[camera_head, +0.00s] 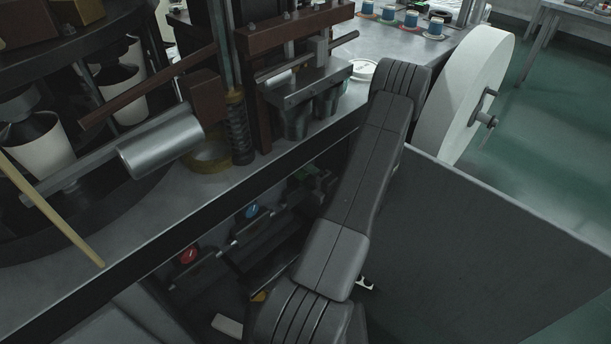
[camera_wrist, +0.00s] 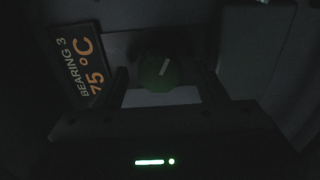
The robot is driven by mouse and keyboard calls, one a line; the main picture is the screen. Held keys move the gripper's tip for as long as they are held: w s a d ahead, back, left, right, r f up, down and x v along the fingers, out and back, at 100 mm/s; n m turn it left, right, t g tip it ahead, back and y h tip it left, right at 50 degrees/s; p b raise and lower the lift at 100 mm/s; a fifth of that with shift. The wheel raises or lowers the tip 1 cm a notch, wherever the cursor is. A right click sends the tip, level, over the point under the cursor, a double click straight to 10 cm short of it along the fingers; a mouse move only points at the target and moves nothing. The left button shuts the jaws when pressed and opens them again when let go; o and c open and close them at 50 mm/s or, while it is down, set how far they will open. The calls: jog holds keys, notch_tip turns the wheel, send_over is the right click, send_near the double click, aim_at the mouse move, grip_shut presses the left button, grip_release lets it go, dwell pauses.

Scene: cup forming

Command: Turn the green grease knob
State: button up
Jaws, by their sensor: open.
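The green grease knob (camera_wrist: 158,73) shows dimly in the wrist view, a dark green round knob with a pale, slightly tilted mark on its face. My gripper (camera_wrist: 162,82) is open, with one finger to the left of the knob and one to the right. The knob appears between the fingers; I cannot tell how deep it sits between them, and no contact is clear.
A sign reading "BEARING 3 75 °C" (camera_wrist: 85,68) is left of the knob. In the head view a red knob (camera_head: 188,257) and a blue knob (camera_head: 251,212) sit in the dark recess under the machine table (camera_head: 175,222). A large white roll (camera_head: 462,95) stands right of my arm.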

jog(key=v, duration=1.3)
jog(key=shift+a, duration=0.1)
jog(key=x, duration=1.3)
jog(key=shift+w+a, duration=0.25)
jog(key=shift+w, duration=0.05)
